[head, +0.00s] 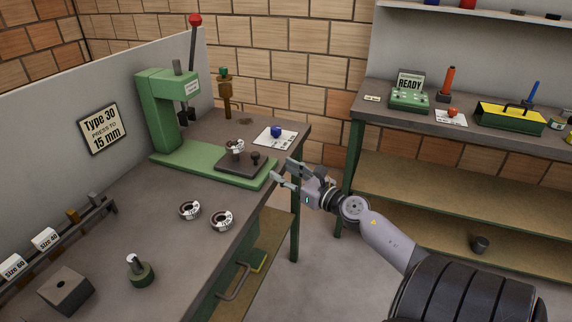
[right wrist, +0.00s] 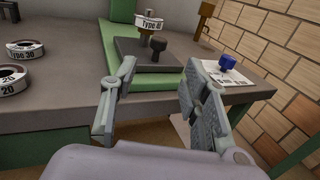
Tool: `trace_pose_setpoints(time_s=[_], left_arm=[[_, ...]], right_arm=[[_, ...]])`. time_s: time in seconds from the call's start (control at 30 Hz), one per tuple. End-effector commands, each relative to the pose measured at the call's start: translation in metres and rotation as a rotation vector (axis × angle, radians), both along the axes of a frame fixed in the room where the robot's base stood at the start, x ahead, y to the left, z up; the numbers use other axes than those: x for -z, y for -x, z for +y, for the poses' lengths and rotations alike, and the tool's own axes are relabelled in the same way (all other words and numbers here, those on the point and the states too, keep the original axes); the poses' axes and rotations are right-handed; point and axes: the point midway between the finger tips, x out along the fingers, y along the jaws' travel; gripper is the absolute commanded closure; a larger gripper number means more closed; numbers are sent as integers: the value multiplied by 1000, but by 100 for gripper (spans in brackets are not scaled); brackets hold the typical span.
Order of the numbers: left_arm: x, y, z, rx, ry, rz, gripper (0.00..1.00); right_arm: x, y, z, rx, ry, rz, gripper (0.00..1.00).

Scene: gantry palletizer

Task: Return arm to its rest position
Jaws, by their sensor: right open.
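My right gripper (head: 282,172) is open and empty beside the right edge of the workbench (head: 180,245) in the head view. Its arm comes in from the lower right. In the right wrist view its two spread fingers (right wrist: 155,95) frame the green press base (right wrist: 140,80) and the bench edge, with nothing between them. My left gripper is in neither view.
A green arbor press (head: 165,105) with a red-knobbed lever stands on the bench. A dark fixture (head: 228,168) holds a labelled ring (head: 236,147). Two rings (head: 190,210) lie loose nearby. A blue-knobbed piece (head: 277,132) sits on a card. A shelf unit (head: 362,115) stands right; floor between is clear.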

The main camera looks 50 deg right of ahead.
Motion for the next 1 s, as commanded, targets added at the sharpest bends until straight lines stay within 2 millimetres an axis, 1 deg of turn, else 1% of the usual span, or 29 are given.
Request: trace_pose_setpoints(time_s=[0.47,0.57,0.63,0.67,0.77,0.8,0.87,0.9,0.97,1.0], left_arm=[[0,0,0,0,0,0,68],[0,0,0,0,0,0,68],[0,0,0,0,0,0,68],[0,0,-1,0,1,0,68],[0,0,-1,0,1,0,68],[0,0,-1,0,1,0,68],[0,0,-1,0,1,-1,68],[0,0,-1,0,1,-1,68],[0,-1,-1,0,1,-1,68],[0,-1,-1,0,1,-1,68]], right_arm=[[0,0,0,0,0,0,58],[9,1,-2,9,-33,10,58],[28,3,-6,31,-116,32,58],[42,4,-9,47,-169,46,58],[102,15,-16,126,-416,107,58],[131,22,-18,169,-532,133,58],[177,35,-18,239,-709,173,58],[206,44,-16,289,-821,195,58],[249,61,-10,369,-982,228,58],[276,73,-5,426,-1084,249,58]])
